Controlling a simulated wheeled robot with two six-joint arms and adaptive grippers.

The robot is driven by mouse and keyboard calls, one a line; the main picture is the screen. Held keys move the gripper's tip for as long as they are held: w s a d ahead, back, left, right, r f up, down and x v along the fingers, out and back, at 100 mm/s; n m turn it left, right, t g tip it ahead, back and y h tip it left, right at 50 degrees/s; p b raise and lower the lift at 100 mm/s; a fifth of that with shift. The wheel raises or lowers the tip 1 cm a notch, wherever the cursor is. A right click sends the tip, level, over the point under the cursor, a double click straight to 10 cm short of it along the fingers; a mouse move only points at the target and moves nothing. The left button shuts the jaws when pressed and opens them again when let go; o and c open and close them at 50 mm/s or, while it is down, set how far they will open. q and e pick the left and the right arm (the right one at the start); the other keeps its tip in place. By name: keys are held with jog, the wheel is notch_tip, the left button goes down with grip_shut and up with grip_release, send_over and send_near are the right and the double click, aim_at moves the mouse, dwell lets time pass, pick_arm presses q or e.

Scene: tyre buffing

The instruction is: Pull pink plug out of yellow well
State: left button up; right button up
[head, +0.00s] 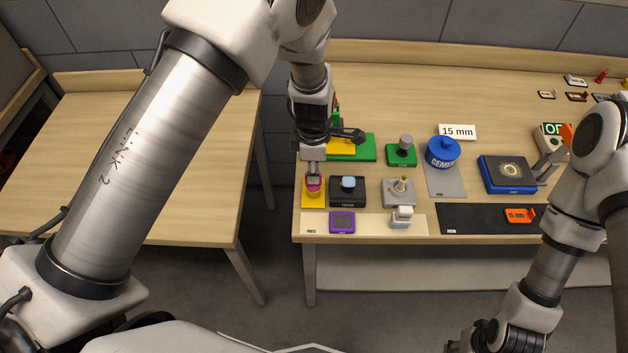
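The pink plug (314,187) sits at the top of the yellow well (313,202), at the left end of the workbench. My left gripper (314,171) points straight down over the pink plug, with its fingertips at or just above the plug's top. The fingers show nearly edge-on, so I cannot tell whether they are closed on it. My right gripper (498,338) is low at the bottom right, in front of the bench and away from the plug. Its fingers are too hard to make out.
A black block with a blue knob (348,184) stands right beside the yellow well, then a grey block with a peg (400,191). A purple block (342,222) lies in front. A blue cement pot (442,152) and blue tray (507,174) are further right.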

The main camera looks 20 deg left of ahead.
pick_arm(q)
grip_shut()
jog(key=shift+r, duration=0.1)
jog(key=shift+r+p, duration=0.55)
jog(key=shift+p, duration=0.05)
jog(key=shift+r, duration=0.1)
jog(key=shift+r+p, duration=1.7)
jog(key=shift+r, duration=0.2)
jog(key=shift+f, duration=0.1)
